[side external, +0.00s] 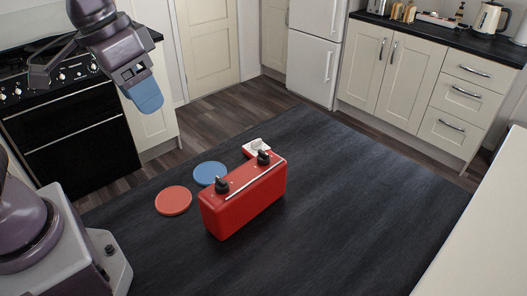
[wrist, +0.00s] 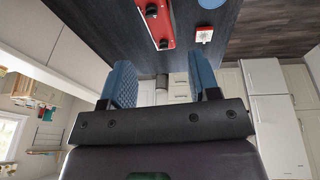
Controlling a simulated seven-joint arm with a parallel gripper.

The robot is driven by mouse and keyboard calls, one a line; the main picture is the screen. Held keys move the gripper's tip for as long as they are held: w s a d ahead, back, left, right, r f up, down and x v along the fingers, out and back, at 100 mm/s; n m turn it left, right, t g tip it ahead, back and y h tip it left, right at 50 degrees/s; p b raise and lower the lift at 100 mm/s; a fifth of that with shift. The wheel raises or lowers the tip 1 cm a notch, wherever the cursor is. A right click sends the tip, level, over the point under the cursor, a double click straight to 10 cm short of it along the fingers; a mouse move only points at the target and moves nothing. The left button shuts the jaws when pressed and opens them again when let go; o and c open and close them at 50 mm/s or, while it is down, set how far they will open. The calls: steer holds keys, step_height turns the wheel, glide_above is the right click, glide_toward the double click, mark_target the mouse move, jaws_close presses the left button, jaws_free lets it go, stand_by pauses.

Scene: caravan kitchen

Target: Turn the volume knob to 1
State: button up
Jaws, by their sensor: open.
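A red box (side external: 243,205) stands on the dark table, with two black knobs on its top. One knob (side external: 222,186) is at its near left end and the other knob (side external: 263,158) at its far right end. I cannot read any markings, so I cannot tell which is the volume knob or where either points. The box (wrist: 158,27) also shows at the top of the wrist view with both knobs. My gripper (side external: 147,97) has blue fingers and is high up, left of the box and well apart from it. In the wrist view its fingers (wrist: 163,82) are open and empty.
A red disc (side external: 173,200) and a blue disc (side external: 210,173) lie left of the box. The table (side external: 350,200) is clear to the right. Kitchen units and an oven stand around.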

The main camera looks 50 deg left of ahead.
steer(key=w+d+f+n+g, duration=0.2)
steer(key=w+f+n, duration=0.2)
steer(key=w, duration=0.4)
steer(key=n+y, duration=0.1)
steer(key=n, duration=1.4)
glide_above(263, 152)
step_height(263, 152, down, 4)
steer(key=shift+g, duration=0.4)
step_height(263, 152, down, 12)
steer(key=shift+d+f, duration=0.1)
steer(key=shift+f, duration=0.05)
steer(key=c, duration=0.9)
